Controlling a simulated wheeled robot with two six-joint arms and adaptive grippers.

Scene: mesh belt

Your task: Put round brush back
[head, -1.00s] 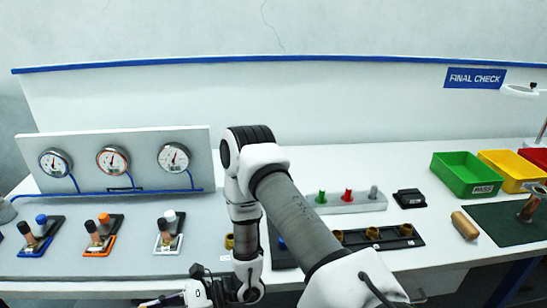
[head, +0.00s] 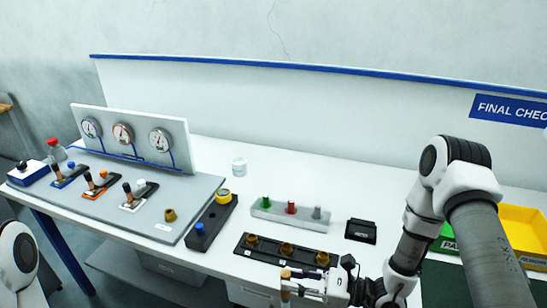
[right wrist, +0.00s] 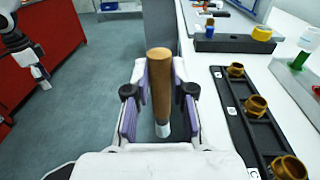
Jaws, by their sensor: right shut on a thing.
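The round brush (right wrist: 160,85) has a wooden handle and a pale tip pointing down. It stands roughly upright between the purple-padded fingers of my right gripper (right wrist: 158,100), which is shut on it. In the head view, my right gripper (head: 298,286) is at the bottom centre, at the table's front edge, just in front of the black strip with brass fittings (head: 268,255). The brush is small and hard to make out there. My left gripper (right wrist: 40,72) is small at the left of the right wrist view, away from the table; its fingers are unclear.
A black holder (head: 222,208) with a blue and a yellow piece stands left of the strip. Behind are a grey stand with coloured pegs (head: 270,213) and a black box (head: 361,231). Gauges (head: 122,134) stand far left. A yellow bin (head: 525,222) is partly behind my arm.

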